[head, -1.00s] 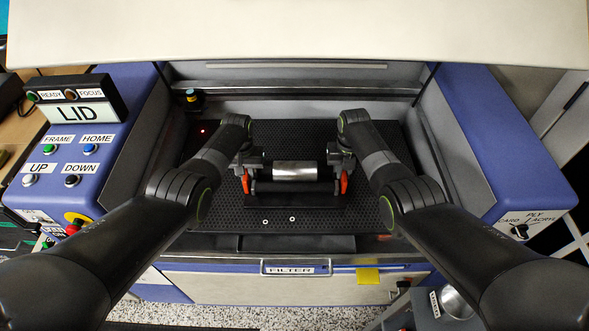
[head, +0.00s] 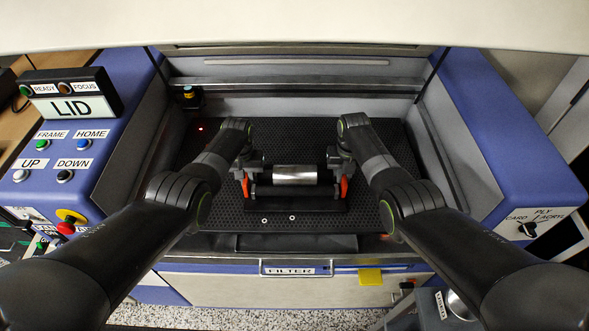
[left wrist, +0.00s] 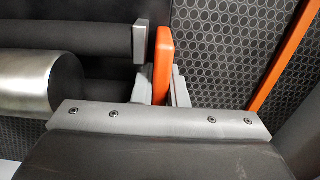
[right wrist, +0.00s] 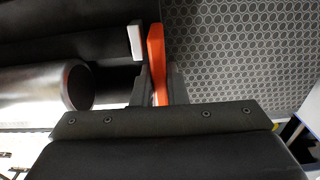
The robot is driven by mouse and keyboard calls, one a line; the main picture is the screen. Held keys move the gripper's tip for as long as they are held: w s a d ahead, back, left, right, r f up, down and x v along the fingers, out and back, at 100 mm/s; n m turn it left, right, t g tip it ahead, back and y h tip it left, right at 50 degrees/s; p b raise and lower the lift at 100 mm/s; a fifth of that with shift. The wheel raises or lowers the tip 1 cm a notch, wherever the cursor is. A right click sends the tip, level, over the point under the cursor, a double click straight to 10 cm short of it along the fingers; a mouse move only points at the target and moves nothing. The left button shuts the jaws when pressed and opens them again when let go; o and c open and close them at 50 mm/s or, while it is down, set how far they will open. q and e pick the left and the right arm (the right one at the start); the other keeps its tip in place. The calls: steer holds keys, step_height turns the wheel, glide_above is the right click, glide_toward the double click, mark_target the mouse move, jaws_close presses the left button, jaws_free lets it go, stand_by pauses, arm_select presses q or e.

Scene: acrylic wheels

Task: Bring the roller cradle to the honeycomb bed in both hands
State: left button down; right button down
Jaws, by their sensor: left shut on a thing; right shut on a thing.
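The roller cradle, a black frame (head: 297,190) with a shiny steel roller (head: 295,174) and an orange handle at each end, is over the dark honeycomb bed (head: 300,130) inside the machine. My left gripper (head: 247,180) is shut on the left handle, which shows orange in the left wrist view (left wrist: 162,60). My right gripper (head: 343,180) is shut on the right handle, orange in the right wrist view (right wrist: 156,60). The cradle looks level. I cannot tell whether its underside touches the bed.
Grey inner walls flank the bed, and the raised pale lid (head: 300,25) hangs above. A blue control panel (head: 60,145) is at the left. A red light dot (head: 201,128) shows on the bed's far left. The front ledge has a filter drawer (head: 290,269) below.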

arm_select(q)
steer(key=shift+w+f, duration=0.1)
steer(key=shift+f, duration=0.05)
arm_select(e)
steer(key=shift+w+f, duration=0.1)
steer(key=shift+f, duration=0.05)
arm_select(q)
steer(key=c, duration=1.8)
jaws_free()
steer(key=o, duration=0.4)
steer(key=shift+o, duration=0.2)
steer(key=shift+s+f, duration=0.1)
steer(key=shift+s, duration=0.15)
arm_select(e)
steer(key=c, duration=1.7)
jaws_free()
steer(key=o, duration=0.3)
steer(key=shift+s, duration=0.25)
steer(key=shift+o, duration=0.2)
arm_select(q)
steer(key=shift+w, duration=0.1)
steer(key=shift+r, duration=0.3)
